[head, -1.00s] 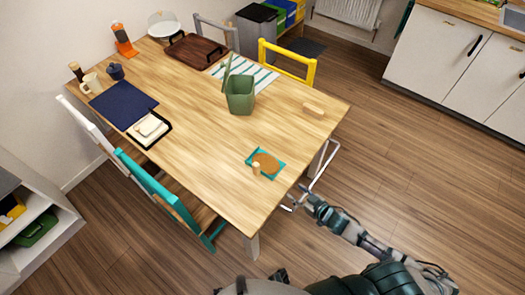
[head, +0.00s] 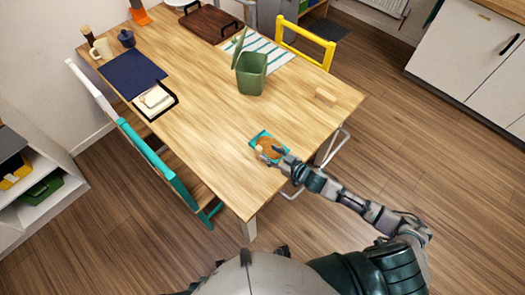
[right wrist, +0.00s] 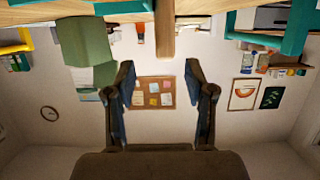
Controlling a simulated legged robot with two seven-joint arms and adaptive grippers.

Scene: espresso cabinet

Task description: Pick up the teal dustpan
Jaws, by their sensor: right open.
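My left gripper is not in view.
A green bin (head: 251,80) stands mid-table, with a small wooden block (head: 326,95) to its right. A white bent frame (head: 339,140) sticks out beside the table's right edge. A teal chair (head: 158,170) stands along the left side. The table between bin and dustpan is clear.

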